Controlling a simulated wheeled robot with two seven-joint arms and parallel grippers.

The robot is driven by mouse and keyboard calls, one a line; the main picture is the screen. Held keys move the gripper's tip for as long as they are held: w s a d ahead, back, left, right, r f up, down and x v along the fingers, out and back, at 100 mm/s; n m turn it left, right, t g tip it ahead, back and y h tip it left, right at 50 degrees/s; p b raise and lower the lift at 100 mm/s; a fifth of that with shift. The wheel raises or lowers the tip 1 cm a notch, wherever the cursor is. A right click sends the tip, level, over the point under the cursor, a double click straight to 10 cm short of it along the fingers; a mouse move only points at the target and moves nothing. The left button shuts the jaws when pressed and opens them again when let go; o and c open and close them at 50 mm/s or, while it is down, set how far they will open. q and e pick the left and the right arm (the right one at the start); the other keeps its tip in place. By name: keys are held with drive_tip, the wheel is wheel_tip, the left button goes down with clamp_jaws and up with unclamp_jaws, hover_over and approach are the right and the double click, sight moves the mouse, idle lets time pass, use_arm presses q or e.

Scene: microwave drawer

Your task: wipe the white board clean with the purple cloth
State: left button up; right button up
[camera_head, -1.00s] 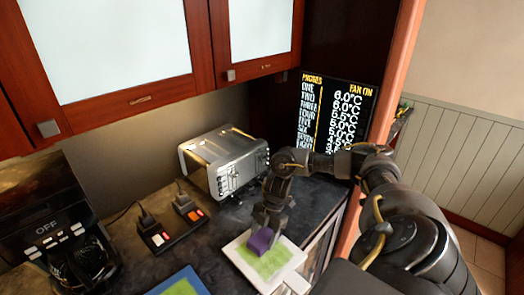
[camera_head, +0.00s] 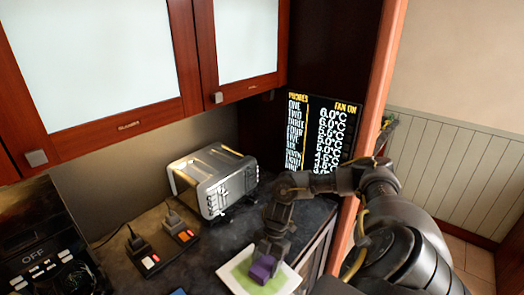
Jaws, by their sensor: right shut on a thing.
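The white board (camera_head: 229,277) lies on the dark counter at the bottom middle, near the counter's front edge. A green patch (camera_head: 247,284) covers much of its middle. The purple cloth (camera_head: 263,267) is a small block on the green patch. My right gripper (camera_head: 268,254) points down and is shut on the purple cloth, at the board. Its fingertips are partly hidden by the cloth. The lower part of the board is cut off by the picture's edge. My left gripper is not in view.
A silver toaster (camera_head: 213,183) stands behind the board. A power strip with plugs (camera_head: 162,246) is to the left, and a black coffee maker (camera_head: 42,255) is at far left. A sliver of a blue board (camera_head: 178,292) shows at the bottom edge. A black display (camera_head: 318,135) stands at the back right.

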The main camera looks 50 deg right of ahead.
sight(258, 259)
drive_tip(key=shift+s, duration=0.1)
drive_tip(key=shift+s+a+p, duration=0.2)
drive_tip(key=shift+s+p, duration=0.2)
drive_tip(key=shift+s, duration=0.2)
drive_tip(key=shift+w+d+f, duration=0.1)
drive_tip(key=shift+w, duration=0.8)
drive_tip(key=shift+w, duration=0.1)
drive_tip(key=shift+w+d+b, duration=0.15)
drive_tip(key=shift+w+b, duration=0.25)
drive_tip(key=shift+w, duration=0.7)
drive_tip(key=shift+w, duration=0.1)
